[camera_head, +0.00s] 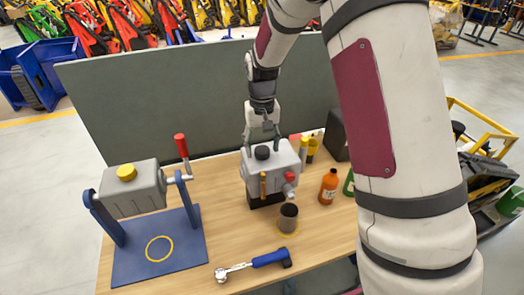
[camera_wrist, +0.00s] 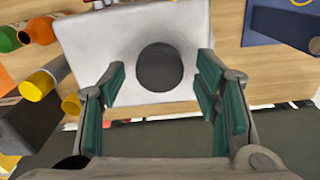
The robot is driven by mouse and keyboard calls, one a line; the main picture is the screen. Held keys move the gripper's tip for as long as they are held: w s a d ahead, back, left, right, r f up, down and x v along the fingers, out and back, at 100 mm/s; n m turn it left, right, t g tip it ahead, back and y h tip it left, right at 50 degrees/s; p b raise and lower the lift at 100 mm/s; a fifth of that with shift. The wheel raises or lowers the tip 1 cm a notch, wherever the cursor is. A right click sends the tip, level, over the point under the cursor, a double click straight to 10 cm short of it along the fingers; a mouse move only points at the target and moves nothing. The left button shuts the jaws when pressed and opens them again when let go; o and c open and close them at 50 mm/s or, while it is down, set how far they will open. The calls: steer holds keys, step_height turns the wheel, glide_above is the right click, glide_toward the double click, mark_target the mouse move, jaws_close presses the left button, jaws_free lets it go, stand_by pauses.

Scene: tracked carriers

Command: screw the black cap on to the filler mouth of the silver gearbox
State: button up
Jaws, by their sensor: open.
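The silver gearbox (camera_head: 284,163) stands on the wooden bench near its middle. The black cap (camera_head: 262,153) sits on its top face; it also shows as a dark disc in the wrist view (camera_wrist: 160,67). How firmly it is seated cannot be told, and the filler mouth is not visible. My gripper (camera_head: 262,143) points down just above the gearbox top, with its fingers on either side of the cap. In the wrist view my gripper (camera_wrist: 161,78) is open, with clear gaps between both green pads and the cap.
A grey box with a yellow cap (camera_head: 127,173) hangs on a blue stand (camera_head: 190,240) at left. An orange bottle (camera_head: 328,187) stands right. A grey panel (camera_head: 160,100) backs the bench.

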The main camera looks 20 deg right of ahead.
steer(key=n, duration=0.4)
steer(key=shift+n, duration=0.3)
steer(key=n, duration=1)
steer(key=shift+p, duration=0.3)
steer(key=n, duration=0.4)
steer(key=shift+n, duration=0.4)
steer(key=shift+c, duration=0.6)
steer(key=c, duration=0.9)
